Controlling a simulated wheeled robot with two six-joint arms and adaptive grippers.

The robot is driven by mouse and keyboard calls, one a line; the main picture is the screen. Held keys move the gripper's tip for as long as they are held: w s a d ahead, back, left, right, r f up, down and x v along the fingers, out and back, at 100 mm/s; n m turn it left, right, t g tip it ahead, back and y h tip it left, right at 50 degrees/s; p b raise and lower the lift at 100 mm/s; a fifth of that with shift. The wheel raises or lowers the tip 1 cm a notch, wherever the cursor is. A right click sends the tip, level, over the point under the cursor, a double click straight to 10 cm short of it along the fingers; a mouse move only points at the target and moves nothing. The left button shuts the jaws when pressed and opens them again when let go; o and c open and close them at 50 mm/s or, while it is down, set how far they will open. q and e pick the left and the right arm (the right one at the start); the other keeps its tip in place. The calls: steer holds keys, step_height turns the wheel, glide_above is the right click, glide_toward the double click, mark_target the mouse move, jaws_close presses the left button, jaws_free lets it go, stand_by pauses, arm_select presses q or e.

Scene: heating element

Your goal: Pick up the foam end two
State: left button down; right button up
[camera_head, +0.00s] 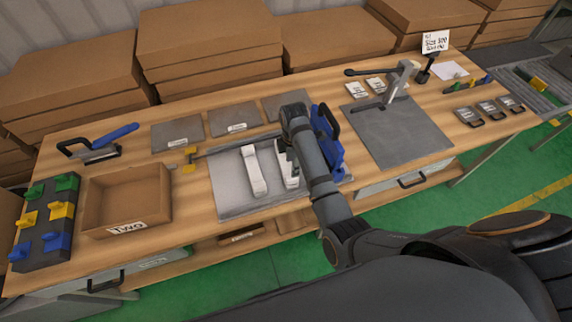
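Two white, elongated pieces that look like foam ends stand on a grey mat (230,200) in the middle of the table. The left white piece (253,170) is in full view. The right white piece (289,178) is partly hidden by my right arm. No label tells which is foam end two. My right gripper (287,155) is at the right piece, pointing down at it. The arm hides most of the fingers, so I cannot tell whether they touch or grip it. My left gripper is not in view.
A blue tool with a black handle (330,140) stands close right of my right arm. An open cardboard box (150,190) and a rack of coloured clips (45,222) are at left. A lever press (397,85) stands on a grey plate at right. Cardboard boxes line the back.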

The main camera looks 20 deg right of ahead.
step_height(320, 180, down, 4)
steer(key=shift+f, duration=0.15)
step_height(320, 180, down, 5)
steer(key=shift+s+r+p, duration=0.1)
steer(key=shift+p, duration=0.8)
steer(key=shift+f, duration=0.2)
jaws_close()
